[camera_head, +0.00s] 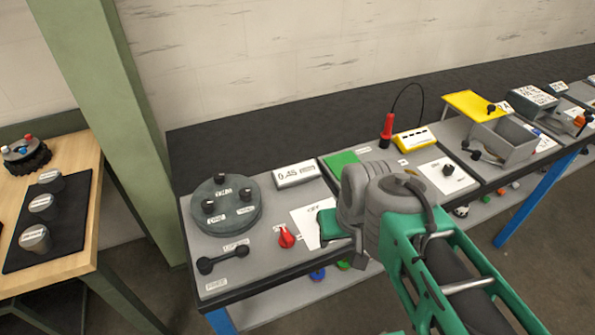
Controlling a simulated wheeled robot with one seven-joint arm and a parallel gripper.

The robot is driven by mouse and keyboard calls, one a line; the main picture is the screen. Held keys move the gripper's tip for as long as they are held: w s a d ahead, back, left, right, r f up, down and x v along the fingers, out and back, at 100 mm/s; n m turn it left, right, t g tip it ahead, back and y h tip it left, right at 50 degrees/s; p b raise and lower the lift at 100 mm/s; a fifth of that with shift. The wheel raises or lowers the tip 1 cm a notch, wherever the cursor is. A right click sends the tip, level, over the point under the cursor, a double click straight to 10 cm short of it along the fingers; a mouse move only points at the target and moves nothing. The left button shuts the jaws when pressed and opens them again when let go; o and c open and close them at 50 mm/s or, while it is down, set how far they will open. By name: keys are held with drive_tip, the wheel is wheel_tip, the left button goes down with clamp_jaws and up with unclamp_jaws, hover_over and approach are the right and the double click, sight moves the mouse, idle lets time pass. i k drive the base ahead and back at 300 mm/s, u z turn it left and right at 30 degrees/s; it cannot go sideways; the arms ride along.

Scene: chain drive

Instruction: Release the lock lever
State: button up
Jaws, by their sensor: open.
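A black lever with two round ends (222,260) lies at the front left corner of the grey bench panel, with small labels beside it that I cannot read. It may be the lock lever. A red knob (287,237) stands to its right. Behind them is a dark round disc (240,220) with several black knobs and white labels. My arm reaches in from the lower right, with its grey joints over the middle of the bench.
A red probe (387,131), a yellow meter (413,138) and an open grey box (502,141) are further right. A green post (125,120) and a wooden table (88,215) are at left.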

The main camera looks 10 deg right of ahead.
sight(203, 264)
drive_tip(key=u, duration=0.6)
drive_tip(key=k, duration=0.25)
drive_tip(key=u, duration=1.6)
drive_tip(key=i, duration=0.5)
drive_tip(key=z, duration=0.1)
